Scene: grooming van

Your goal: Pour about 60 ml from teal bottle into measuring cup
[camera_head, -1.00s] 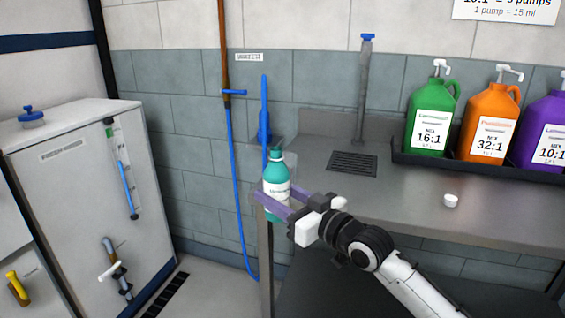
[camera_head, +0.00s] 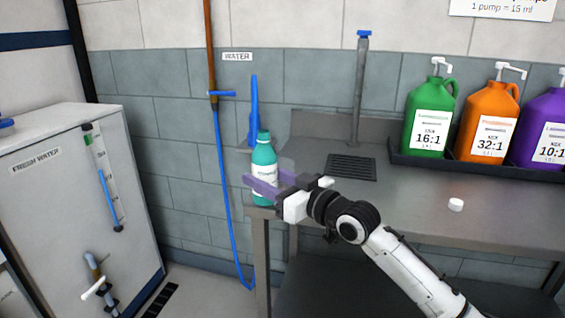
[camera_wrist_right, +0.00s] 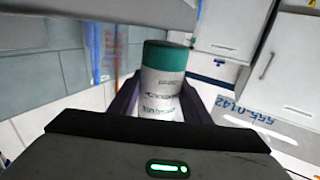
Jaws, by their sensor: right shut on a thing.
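The teal bottle (camera_head: 265,158), with a white label, is upright at the left end of the steel counter. My right gripper (camera_head: 264,186) is shut around its body, with purple fingers on both sides. In the right wrist view the bottle (camera_wrist_right: 162,82) sits between the fingers, its teal end and white label showing. A faint see-through shape (camera_head: 287,168) stands just right of the bottle; it may be the measuring cup, but I cannot tell. A small white cap (camera_head: 456,205) lies on the counter at right. My left gripper is not in view.
Green (camera_head: 430,120), orange (camera_head: 487,125) and purple (camera_head: 546,128) pump jugs stand in a dark tray at the back right. A drain grate (camera_head: 351,167) and a grey standpipe (camera_head: 360,90) are behind the gripper. A blue hose (camera_head: 222,190) hangs at left. The counter's middle is clear.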

